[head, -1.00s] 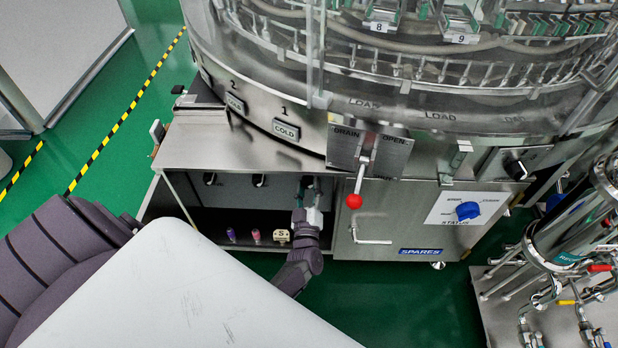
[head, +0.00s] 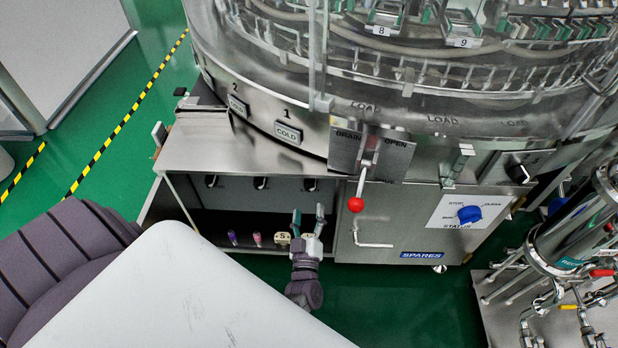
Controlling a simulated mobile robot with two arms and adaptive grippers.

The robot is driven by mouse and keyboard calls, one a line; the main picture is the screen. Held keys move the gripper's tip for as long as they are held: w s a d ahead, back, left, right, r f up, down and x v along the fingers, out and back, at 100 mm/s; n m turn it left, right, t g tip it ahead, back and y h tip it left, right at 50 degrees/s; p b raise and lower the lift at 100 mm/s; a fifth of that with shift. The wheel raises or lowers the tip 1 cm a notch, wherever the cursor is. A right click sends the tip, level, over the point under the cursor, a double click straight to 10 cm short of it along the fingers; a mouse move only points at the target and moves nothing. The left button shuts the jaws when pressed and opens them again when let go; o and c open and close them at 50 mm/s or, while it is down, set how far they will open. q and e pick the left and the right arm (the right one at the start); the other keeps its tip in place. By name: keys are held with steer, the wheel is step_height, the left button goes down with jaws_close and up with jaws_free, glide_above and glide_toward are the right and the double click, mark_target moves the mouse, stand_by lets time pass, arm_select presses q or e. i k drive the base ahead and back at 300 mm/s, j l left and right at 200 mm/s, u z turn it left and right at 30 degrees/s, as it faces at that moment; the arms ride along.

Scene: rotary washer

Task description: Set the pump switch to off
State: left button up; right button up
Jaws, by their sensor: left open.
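Three small black switches sit in a row on the grey back panel of the open bay under the machine: a left one (head: 211,181), a middle one (head: 260,183) and a right one (head: 311,185). Their labels are too small to read, so I cannot tell which is the pump switch or its setting. My left gripper (head: 308,213) is open and empty at the front of the bay. Its fingers point up toward the right switch, apart from it. My right gripper is not in view.
Small purple (head: 233,238) and pink (head: 257,239) items and a cream block (head: 282,238) stand in the bay left of the gripper. A red-ball lever (head: 356,204) hangs at upper right. A blue knob (head: 469,214) is on the SPARES cabinet (head: 400,220).

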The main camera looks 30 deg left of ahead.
mark_target(260, 183)
steer(key=k+j, duration=0.2)
steer(key=k, duration=0.3)
steer(key=k+j, duration=0.2)
steer(key=k, duration=0.25)
